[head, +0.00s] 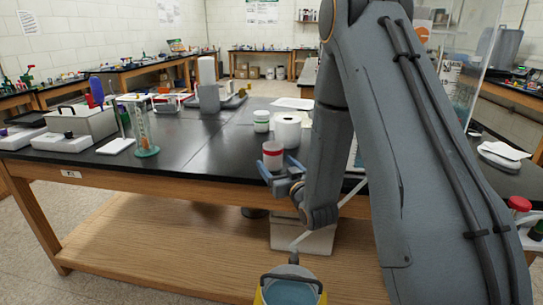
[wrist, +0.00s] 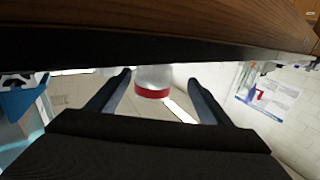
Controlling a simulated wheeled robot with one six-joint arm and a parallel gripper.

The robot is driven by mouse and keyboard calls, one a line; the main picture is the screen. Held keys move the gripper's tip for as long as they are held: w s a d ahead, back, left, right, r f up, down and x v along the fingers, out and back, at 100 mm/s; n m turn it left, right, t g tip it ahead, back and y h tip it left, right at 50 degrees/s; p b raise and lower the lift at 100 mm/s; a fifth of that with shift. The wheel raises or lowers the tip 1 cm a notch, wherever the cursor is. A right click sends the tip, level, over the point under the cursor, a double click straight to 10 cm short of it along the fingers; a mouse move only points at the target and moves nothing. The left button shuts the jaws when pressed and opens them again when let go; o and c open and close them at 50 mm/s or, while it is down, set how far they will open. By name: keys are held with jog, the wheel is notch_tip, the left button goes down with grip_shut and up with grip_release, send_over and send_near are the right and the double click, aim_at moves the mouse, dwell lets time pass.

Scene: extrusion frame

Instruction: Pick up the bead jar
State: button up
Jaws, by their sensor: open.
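The jar I take for the bead jar (head: 272,156) is small, with red and white parts, at the front edge of the black bench top in the head view. In the wrist view, which looks upside down, the jar (wrist: 154,78) has a clear or pale body and a red lid. My gripper (head: 280,168) is at the bench's front edge, right at the jar. In the wrist view my gripper (wrist: 159,79) is open, and the jar shows between its two fingers, with gaps on both sides. How deep the jar sits between them is hard to tell.
A white roll-like item (head: 287,133) and a white-and-green jar (head: 261,121) stand just behind. A clear cylinder on a green base (head: 146,150) and a grey box (head: 80,122) are on the left. The bench top between (head: 205,150) is clear. A lower wooden shelf (head: 170,240) lies below.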

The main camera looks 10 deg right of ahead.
aim_at(272, 155)
jog(key=shift+w+d, duration=0.15)
jog(key=shift+w, duration=0.7)
jog(key=w+p, duration=0.2)
jog(key=w, duration=0.3)
jog(key=shift+r, duration=0.1)
jog(key=c, duration=1.2)
jog(key=shift+o, duration=0.2)
jog(key=shift+r, duration=0.1)
